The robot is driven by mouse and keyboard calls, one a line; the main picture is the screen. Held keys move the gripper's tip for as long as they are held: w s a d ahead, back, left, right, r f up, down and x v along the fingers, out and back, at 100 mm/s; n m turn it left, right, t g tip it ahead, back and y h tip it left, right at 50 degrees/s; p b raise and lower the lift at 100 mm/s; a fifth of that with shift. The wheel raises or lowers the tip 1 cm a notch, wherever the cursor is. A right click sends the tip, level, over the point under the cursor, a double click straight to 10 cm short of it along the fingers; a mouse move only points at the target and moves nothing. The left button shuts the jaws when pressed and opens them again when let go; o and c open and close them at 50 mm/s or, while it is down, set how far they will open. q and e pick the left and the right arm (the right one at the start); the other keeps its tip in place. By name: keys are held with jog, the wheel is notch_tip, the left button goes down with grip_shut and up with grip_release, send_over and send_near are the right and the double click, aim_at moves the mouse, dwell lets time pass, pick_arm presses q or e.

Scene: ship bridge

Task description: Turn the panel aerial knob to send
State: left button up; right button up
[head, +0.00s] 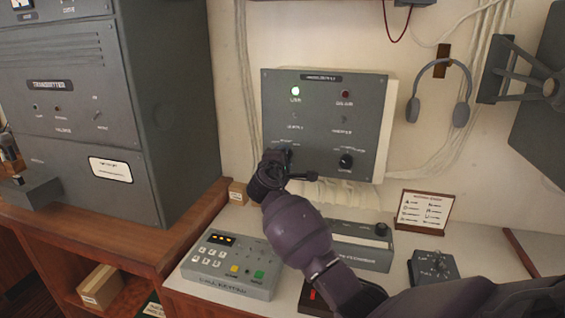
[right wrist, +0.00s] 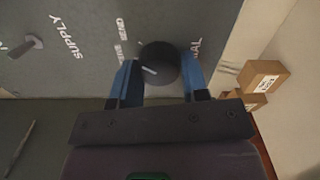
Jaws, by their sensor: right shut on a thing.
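The grey wall panel (head: 325,105) has two lamps at the top, a green one (head: 295,91) lit and a red one (head: 345,94) dark. My right gripper (head: 276,160) is at the panel's lower left knob, the aerial knob, which it mostly hides in the head view. In the right wrist view the blue fingers (right wrist: 160,72) are shut on either side of the round dark aerial knob (right wrist: 158,60). My left gripper is not in view.
Another black knob (head: 346,161) sits at the panel's lower right. A keypad box (head: 231,262), a small dial box (head: 433,266) and a sign card (head: 424,211) stand on the desk below. Grey headphones (head: 440,92) hang right of the panel. A tall grey cabinet (head: 165,95) stands left.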

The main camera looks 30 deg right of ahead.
jog(key=shift+f+m+b, duration=0.1)
jog(key=shift+m+b, duration=0.3)
jog(key=shift+m, duration=0.5)
jog(key=o, duration=0.9)
jog(key=shift+s+a, duration=0.1)
jog(key=v, duration=1)
jog(key=shift+s+a, duration=0.15)
jog(key=shift+a, duration=0.05)
jog(key=shift+a, duration=0.1)
